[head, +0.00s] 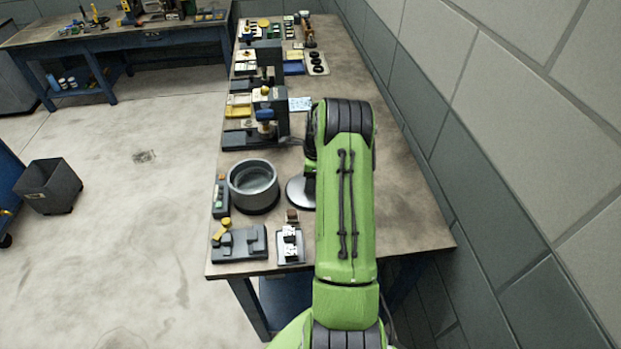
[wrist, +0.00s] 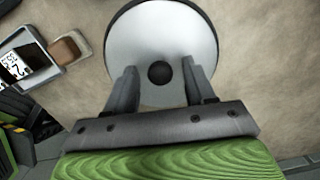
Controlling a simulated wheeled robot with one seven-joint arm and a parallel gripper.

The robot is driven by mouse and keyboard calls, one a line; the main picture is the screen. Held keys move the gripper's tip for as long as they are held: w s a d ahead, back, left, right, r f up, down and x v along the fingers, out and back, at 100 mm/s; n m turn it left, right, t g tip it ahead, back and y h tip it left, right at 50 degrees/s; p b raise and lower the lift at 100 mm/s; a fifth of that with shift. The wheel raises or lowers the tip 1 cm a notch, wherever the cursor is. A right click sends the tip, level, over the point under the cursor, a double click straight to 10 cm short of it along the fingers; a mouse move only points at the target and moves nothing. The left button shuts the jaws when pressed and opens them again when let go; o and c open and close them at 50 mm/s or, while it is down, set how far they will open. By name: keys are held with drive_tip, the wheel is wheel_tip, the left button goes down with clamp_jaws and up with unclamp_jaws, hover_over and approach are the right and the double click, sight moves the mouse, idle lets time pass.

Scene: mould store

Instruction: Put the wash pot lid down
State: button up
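The wash pot lid (head: 297,192), a pale grey disc with a dark rim, lies on the bench just right of the wash pot (head: 238,195). My arm hides its right part in the head view. The grey pot is uncovered and shows liquid inside. In the wrist view the lid (wrist: 175,30) fills the top middle, with its round black knob (wrist: 160,73) in the centre. My gripper (wrist: 160,70) is open, its fingers on either side of the knob with clear gaps. My gripper is hidden behind my arm in the head view.
A control box (head: 221,196) stands left of the pot. A dark fixture (head: 240,243) and a small scale-like device (head: 290,246) sit at the near bench edge. A press-like machine (head: 263,118) stands beyond the pot. The wall runs along the right; bare bench (head: 405,215) lies right of my arm.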

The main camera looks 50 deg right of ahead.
wheel_tip(320, 180, up, 12)
drive_tip(key=s+p, duration=0.1)
drive_tip(key=s+a+r+n+t+h, duration=0.1)
drive_tip(key=s+a+r+n+h, duration=0.1)
drive_tip(key=a+r+n, duration=1.25)
drive_tip(key=s+a+r+n+t+y, duration=0.1)
drive_tip(key=s+a+n+t, duration=0.2)
drive_tip(key=s+a+n, duration=1)
drive_tip(key=s+a, duration=0.4)
drive_tip(key=a, duration=0.1)
drive_tip(key=shift+s+a+n+t, duration=0.25)
drive_tip(key=shift+s+n+t, duration=0.05)
drive_tip(key=shift+s+n, duration=0.1)
